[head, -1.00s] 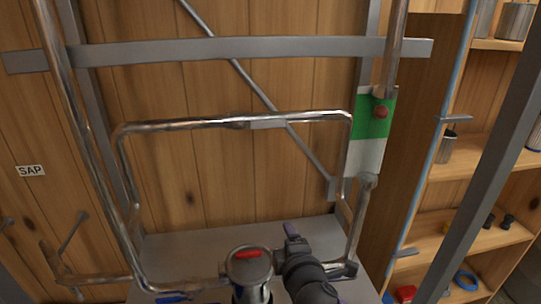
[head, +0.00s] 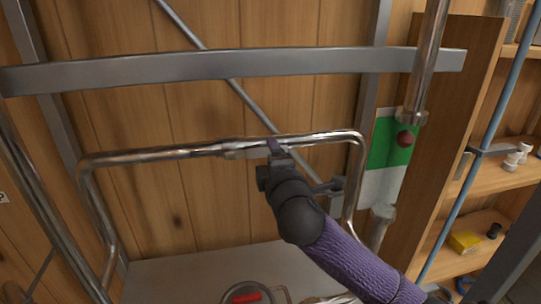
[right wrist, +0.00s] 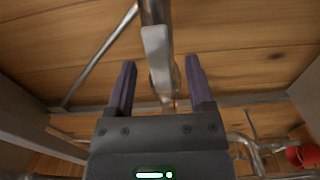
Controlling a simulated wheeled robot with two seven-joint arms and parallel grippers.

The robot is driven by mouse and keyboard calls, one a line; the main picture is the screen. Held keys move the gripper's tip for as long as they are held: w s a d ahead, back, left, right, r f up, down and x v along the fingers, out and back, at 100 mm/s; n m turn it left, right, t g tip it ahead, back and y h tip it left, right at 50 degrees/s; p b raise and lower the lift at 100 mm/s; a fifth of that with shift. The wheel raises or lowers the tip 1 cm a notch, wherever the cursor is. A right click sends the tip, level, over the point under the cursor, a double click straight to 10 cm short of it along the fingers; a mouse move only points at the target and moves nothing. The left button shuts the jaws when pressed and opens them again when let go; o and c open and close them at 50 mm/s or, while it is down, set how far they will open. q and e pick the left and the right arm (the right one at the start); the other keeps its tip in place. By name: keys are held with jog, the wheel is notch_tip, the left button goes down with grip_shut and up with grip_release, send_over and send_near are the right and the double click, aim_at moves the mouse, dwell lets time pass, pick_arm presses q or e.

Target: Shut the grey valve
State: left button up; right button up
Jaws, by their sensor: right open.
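The grey valve (head: 236,151) sits on the upper horizontal steel pipe (head: 150,154). Its flat light grey lever (right wrist: 157,48) shows in the right wrist view and lies in line with the pipe. My right gripper (head: 272,150) is at the valve's right part and hides some of the lever in the head view. In the right wrist view the open gripper (right wrist: 161,64) has its two fingers on either side of the lever and pipe, with gaps on both sides. My left gripper is not in view.
A grey crossbar (head: 330,62) runs above the pipe. A dark red knob (head: 404,138) sits before a green and white panel (head: 378,158) at right. A red handle (head: 246,298) shows at the bottom edge. Shelves (head: 475,247) with small items stand at far right.

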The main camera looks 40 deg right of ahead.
jog(key=shift+x, duration=0.85)
grip_shut()
dwell(0.8)
